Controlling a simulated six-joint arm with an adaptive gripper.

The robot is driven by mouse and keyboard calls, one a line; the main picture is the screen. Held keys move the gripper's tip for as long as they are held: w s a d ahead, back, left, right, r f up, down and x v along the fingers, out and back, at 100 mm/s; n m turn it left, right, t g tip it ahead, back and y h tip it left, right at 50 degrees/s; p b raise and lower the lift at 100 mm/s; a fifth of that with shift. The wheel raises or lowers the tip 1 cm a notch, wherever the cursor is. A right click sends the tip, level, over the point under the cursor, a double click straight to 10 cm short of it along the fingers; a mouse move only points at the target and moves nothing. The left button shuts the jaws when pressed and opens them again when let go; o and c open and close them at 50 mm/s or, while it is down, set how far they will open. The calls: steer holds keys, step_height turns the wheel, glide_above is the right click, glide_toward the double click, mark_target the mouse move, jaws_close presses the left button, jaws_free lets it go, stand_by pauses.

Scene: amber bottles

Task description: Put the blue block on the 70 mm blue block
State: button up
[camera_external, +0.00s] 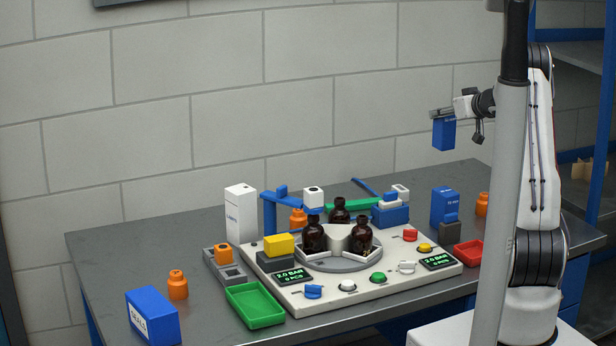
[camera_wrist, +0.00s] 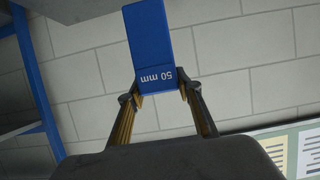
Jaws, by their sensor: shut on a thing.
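My gripper (camera_external: 441,114) is raised high above the right part of the table and is shut on a blue block (camera_external: 443,135). In the wrist view the held block (camera_wrist: 150,45) reads "50 mm" and sits between the two fingertips (camera_wrist: 160,92). A taller blue block (camera_external: 441,203) with small white print stands on the table well below, near the back right; it appears to be the 70 mm block, but its print is too small to read. The held block is clear of everything else.
A grey block (camera_external: 450,238) with a blue piece on top stands close in front of the standing blue block. An orange bottle (camera_external: 482,204), a red tray (camera_external: 468,253) and the control panel (camera_external: 340,302) with amber bottles (camera_external: 361,236) are nearby. The air around my gripper is free.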

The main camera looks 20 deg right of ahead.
steer(key=s+a+r, duration=0.1)
steer(key=s+a, duration=0.3)
steer(key=s, duration=0.5)
steer(key=shift+a+r, duration=0.4)
steer(key=shift+f, duration=0.1)
step_height(320, 180, down, 6)
stand_by(0.5)
steer(key=shift+f, duration=1.9)
steer(key=shift+f, duration=0.1)
